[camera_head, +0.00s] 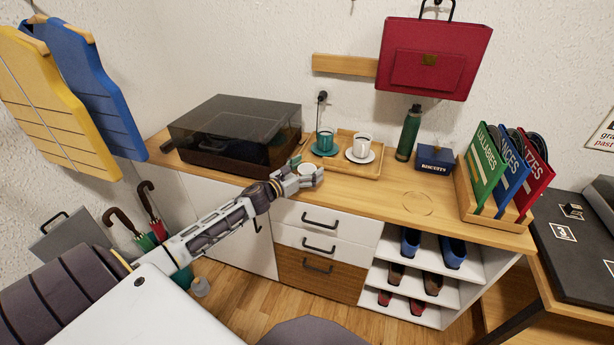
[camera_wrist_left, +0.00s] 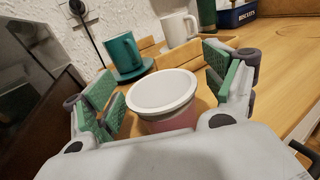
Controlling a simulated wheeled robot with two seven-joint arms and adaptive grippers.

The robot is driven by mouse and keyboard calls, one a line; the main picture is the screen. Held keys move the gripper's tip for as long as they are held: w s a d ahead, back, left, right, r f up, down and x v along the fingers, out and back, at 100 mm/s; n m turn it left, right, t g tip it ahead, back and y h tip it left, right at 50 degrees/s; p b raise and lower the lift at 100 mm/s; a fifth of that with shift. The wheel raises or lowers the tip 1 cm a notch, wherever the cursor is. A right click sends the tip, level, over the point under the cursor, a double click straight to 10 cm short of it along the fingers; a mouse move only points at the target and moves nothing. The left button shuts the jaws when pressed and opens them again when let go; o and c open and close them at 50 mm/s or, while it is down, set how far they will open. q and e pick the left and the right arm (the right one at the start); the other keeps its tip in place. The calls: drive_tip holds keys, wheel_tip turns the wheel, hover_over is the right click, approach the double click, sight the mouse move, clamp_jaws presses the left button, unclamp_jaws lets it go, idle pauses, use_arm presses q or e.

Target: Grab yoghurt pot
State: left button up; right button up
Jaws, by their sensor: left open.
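The yoghurt pot (camera_wrist_left: 163,92) has a white lid and a pinkish body, and stands on the wooden cabinet top. My left gripper (camera_wrist_left: 165,88) is open, with its green-padded fingers on either side of the pot. I see a gap between the fingers and the lid in the left wrist view. In the head view my left gripper (camera_head: 308,172) is over the front of the cabinet top, and the pot's pale lid (camera_head: 307,168) shows between its fingers. The pot's lower part is hidden by the gripper. My right gripper is not in view.
Behind the pot, a wooden tray (camera_head: 366,172) holds a teal cup (camera_head: 324,141) and a white cup (camera_head: 361,146) on saucers. A record player (camera_head: 235,130) stands to the left. A green bottle (camera_head: 408,135) and blue biscuit box (camera_head: 434,160) stand right. The top's front right is clear.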

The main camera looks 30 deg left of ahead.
sight(308, 168)
use_arm(q)
drive_tip(key=c, duration=1)
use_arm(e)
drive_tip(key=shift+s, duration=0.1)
use_arm(q)
drive_tip(key=shift+o, duration=0.2)
drive_tip(key=shift+r, duration=0.8)
wheel_tip(308, 168, up, 7)
drive_tip(key=shift+r+p, duration=0.1)
drive_tip(key=shift+p, duration=0.7)
drive_tip(key=shift+r, duration=0.55)
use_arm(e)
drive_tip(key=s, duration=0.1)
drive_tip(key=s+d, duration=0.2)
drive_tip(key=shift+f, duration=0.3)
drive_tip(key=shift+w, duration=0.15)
